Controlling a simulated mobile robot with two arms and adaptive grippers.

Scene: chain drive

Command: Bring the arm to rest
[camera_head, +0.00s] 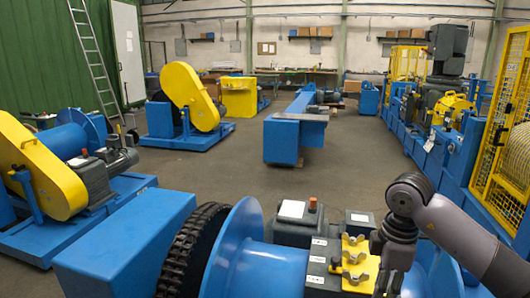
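My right arm (455,228) comes in from the lower right. It bends at a rounded grey joint (410,192) and points down beside a yellow clamp plate (357,266) with wing-shaped knobs. The end of this arm goes down close to the right side of the plate; whether it touches cannot be told. I cannot make out the fingers of my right gripper. My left arm and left gripper are not in view.
A blue drive unit with a large blue disc (238,245) and a black chain (185,250) fills the near foreground. Yellow-guarded machines stand at left and a yellow cage (503,140) at right. The middle floor (225,165) is open.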

